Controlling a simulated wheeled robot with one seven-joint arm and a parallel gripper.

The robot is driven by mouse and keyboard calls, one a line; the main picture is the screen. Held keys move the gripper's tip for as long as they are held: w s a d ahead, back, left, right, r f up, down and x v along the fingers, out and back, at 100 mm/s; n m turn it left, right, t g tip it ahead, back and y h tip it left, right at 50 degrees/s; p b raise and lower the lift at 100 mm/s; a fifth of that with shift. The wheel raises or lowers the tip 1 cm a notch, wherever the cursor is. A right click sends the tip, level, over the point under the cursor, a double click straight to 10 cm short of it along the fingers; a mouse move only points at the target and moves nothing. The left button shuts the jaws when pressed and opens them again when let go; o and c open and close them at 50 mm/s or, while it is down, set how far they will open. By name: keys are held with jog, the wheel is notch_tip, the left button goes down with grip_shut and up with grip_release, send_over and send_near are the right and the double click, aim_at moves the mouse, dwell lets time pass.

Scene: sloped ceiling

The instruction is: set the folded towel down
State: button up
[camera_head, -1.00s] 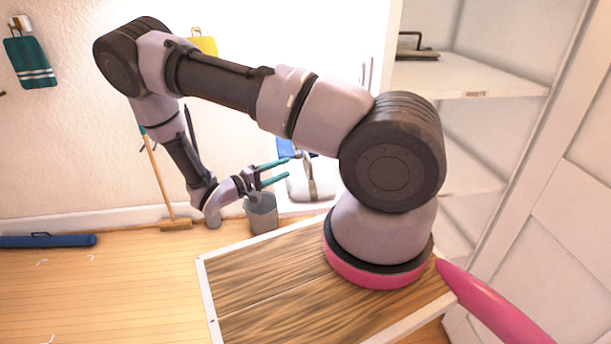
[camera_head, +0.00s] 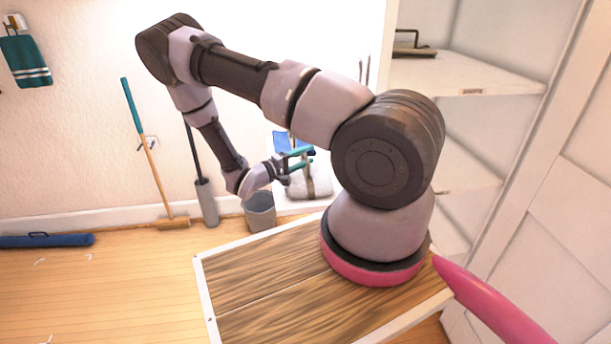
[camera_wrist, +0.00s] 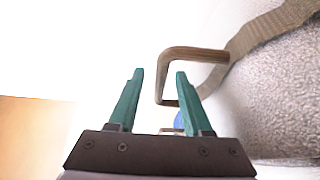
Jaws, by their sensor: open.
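The folded towel (camera_head: 320,187) looks like a pale grey, rough-textured bundle with a brown strap and handle. It rests on a low white surface beyond the wooden platform, partly hidden by my gripper (camera_head: 309,158). In the wrist view the towel (camera_wrist: 285,95) fills the right side, with its strap (camera_wrist: 265,32) running over it. The bent brown handle (camera_wrist: 195,54) stands out beside it. My gripper (camera_wrist: 158,72) has its teal fingers apart and empty. One leg of the handle shows between the fingertips in the picture; I cannot tell whether it lies between them in depth.
A grey bucket (camera_head: 260,212) stands just left of the towel. A blue item (camera_head: 283,142) is behind my gripper. A broom (camera_head: 150,160) leans on the wall. White shelves (camera_head: 470,75) rise at the right. The wooden floor at left is mostly clear.

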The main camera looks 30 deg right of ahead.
grip_shut()
dwell(1.4)
